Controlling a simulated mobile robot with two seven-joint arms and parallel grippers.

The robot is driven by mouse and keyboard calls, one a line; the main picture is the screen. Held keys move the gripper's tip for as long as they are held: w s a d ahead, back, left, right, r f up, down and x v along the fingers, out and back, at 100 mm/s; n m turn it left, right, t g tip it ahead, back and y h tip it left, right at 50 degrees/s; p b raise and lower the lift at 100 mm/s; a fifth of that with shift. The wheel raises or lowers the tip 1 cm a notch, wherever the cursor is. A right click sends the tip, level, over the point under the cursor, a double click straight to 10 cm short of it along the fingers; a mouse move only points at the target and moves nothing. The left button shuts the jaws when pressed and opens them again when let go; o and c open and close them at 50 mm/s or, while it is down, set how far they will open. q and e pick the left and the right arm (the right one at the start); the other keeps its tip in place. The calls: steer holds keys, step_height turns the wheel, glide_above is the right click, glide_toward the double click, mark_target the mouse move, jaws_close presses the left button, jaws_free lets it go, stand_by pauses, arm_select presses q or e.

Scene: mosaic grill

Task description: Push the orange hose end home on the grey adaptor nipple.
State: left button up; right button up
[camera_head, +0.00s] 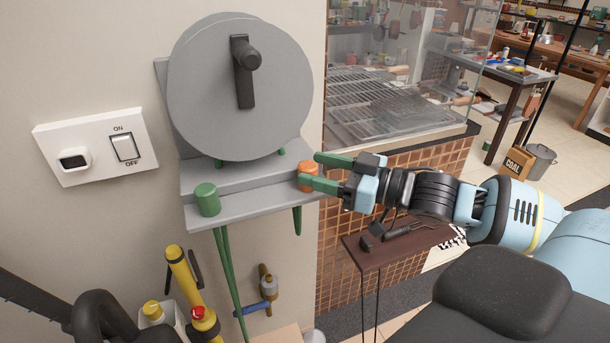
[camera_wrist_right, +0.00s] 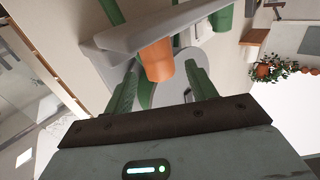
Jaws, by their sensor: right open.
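The orange hose end (camera_head: 308,172) shows as a short orange cylinder at the right end of the grey bracket (camera_head: 250,203) under a round grey reel. It also shows in the right wrist view (camera_wrist_right: 157,60), against the grey bracket. My right gripper (camera_head: 311,169) has green fingers, open, one on each side of the orange piece; in the right wrist view the piece lies between the fingers (camera_wrist_right: 161,75). I cannot tell whether either finger touches it. I cannot make out the grey adaptor nipple or how far the orange end sits on it. My left gripper is not in view.
A green cylinder (camera_head: 207,199) stands at the bracket's left end, and green hoses (camera_head: 229,275) hang below. The grey reel (camera_head: 225,90) with a dark handle rises above. A wall switch (camera_head: 124,147) is left; a small brown table (camera_head: 400,245) stands below my right arm.

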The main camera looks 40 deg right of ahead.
steer(key=shift+b+x, duration=0.4)
steer(key=shift+x, duration=0.95)
steer(key=c, duration=1.1)
steer(key=shift+o, duration=0.2)
